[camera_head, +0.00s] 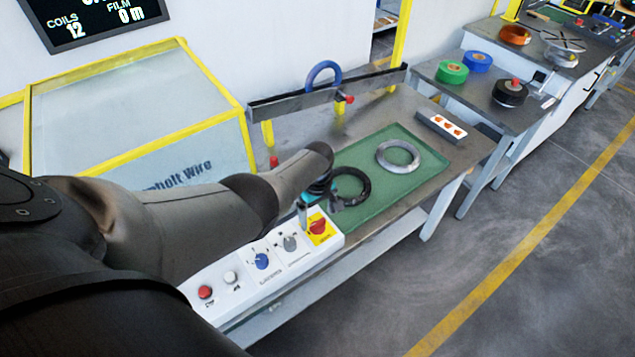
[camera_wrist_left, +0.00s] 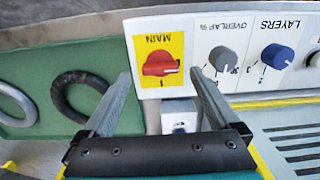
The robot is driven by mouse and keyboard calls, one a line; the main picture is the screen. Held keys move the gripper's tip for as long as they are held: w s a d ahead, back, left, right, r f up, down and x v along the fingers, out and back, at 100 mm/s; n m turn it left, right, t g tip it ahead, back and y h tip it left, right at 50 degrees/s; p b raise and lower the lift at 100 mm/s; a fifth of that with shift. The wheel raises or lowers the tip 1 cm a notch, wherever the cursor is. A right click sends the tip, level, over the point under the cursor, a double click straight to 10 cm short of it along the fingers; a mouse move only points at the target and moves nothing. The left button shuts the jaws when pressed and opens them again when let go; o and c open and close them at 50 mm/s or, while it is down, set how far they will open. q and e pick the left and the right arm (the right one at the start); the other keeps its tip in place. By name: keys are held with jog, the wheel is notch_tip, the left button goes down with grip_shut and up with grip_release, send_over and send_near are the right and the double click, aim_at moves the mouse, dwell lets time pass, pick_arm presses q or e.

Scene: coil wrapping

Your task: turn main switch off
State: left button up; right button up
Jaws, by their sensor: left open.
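The main switch (camera_head: 318,227) is a red rotary knob on a yellow plate, at the right end of the white control panel (camera_head: 222,290). In the left wrist view the red knob (camera_wrist_left: 159,64) shows upside down under the word MAIN, its bar lying about sideways. My left gripper (camera_head: 312,205) is at the panel's right end, close to the switch; part of it is hidden by my arm. In the left wrist view the gripper (camera_wrist_left: 160,92) is open and empty, its fingers apart on either side below the knob. I cannot tell how far it is from the knob. My right gripper is not in view.
Beside the switch are a grey overlap knob (camera_head: 290,242), a blue layers knob (camera_head: 261,261) and buttons. A green mat (camera_head: 425,165) bears a black coil (camera_head: 350,186) and a silver coil (camera_head: 398,157). A yellow-framed guard (camera_head: 140,110) stands behind my arm.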

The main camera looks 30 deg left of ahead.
pick_arm(q)
notch_tip(320, 180, up, 8)
jog(key=f+p, duration=0.1)
jog(key=p, duration=0.3)
notch_tip(320, 180, up, 6)
send_over(318, 222)
jog(key=shift+s, duration=0.1)
dwell(0.4)
